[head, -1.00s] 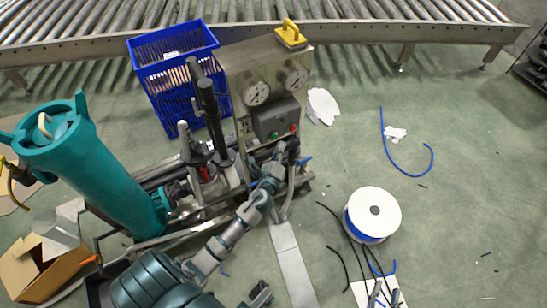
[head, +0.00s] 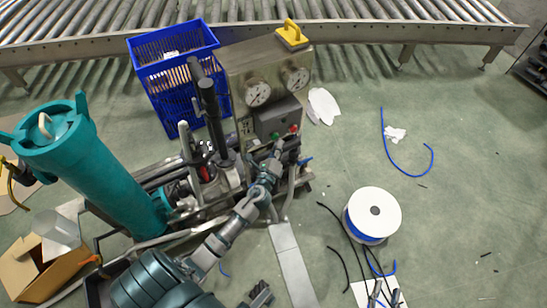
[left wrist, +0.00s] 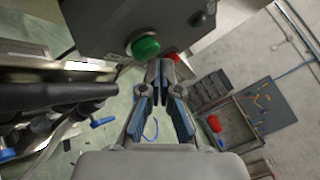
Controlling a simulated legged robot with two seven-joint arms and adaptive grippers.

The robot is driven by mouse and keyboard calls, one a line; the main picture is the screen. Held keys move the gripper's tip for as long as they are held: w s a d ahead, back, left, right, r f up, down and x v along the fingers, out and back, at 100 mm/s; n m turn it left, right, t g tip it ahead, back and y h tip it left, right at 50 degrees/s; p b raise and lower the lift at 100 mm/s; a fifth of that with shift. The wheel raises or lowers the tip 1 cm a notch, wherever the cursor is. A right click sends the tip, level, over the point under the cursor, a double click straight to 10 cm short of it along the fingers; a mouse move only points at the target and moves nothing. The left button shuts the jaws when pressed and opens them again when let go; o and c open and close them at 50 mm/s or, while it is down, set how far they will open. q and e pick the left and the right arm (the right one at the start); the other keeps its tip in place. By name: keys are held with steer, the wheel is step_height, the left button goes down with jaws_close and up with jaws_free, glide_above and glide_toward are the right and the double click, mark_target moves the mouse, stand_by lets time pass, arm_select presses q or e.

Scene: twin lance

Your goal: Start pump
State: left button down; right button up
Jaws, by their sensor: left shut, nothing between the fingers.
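The pump's control box (head: 273,121) is a dark box on the steel panel below two gauges. It has a green button (head: 276,135) and a red button (head: 293,129). In the left wrist view the green button (left wrist: 145,46) is large and close, with the red button (left wrist: 171,57) partly behind the fingertips. My left gripper (head: 279,147) is shut and empty, its tips (left wrist: 160,68) just below and right of the green button; contact cannot be told.
The teal cylinder (head: 90,165) leans at the left. A white-blue cable spool (head: 372,214) sits on the floor at right. A roller conveyor (head: 400,32) runs across the back.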

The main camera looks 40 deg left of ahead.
stand_by(0.7)
arm_select(q)
steer(key=shift+w+a, duration=0.2)
steer(key=shift+a, duration=0.25)
steer(key=shift+d, duration=0.1)
steer(key=shift+s+d, duration=0.2)
steer(key=shift+d, duration=0.15)
steer(key=s+d, duration=0.2)
steer(key=d, duration=0.3)
steer(key=shift+s+d, duration=0.15)
steer(key=shift+d, duration=0.15)
stand_by(0.4)
